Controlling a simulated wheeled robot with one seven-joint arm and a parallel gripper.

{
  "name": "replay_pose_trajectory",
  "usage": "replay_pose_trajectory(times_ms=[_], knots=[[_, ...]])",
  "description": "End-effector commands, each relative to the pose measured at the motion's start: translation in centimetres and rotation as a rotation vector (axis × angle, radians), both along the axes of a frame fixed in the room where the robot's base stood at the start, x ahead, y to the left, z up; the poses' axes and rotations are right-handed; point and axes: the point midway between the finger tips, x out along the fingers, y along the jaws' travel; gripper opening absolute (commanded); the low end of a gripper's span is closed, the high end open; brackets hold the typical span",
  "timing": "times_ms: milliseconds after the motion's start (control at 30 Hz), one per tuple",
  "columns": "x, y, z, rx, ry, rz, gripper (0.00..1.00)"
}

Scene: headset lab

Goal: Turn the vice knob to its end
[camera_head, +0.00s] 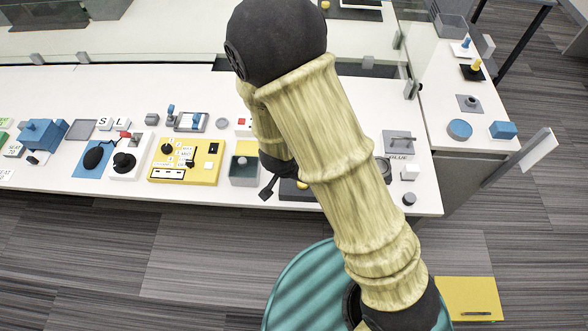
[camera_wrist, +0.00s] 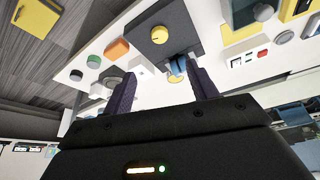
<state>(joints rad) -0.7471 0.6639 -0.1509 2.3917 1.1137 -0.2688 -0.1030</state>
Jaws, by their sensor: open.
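My gripper (camera_head: 268,188) hangs over the front of the white bench, partly hidden behind my arm. In the wrist view my gripper (camera_wrist: 163,78) shows two dark fingers apart, with nothing clasped between them. A small blue part (camera_wrist: 177,66) on a dark grey base shows beyond the fingertips, nearer the right finger; I cannot tell whether it is the vice knob or whether a finger touches it. A blue vice-like block (camera_head: 44,134) stands at the far left of the bench, with a small dark knob (camera_head: 38,158) at its front, well away from my gripper.
A dark box with a yellow round knob (camera_wrist: 159,34) lies beyond the fingers. An orange button (camera_wrist: 117,48) is beside it. A yellow panel (camera_head: 186,160) and a grey-green open box (camera_head: 244,170) stand left of my gripper.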

Motion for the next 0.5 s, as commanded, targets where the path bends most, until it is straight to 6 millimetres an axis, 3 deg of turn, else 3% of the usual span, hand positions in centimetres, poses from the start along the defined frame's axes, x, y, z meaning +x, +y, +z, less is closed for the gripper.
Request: replay_pose_trajectory(times_ms=[500], knots=[[0.11,0.38,-0.22,0.002,0.018,0.051,0.58]])
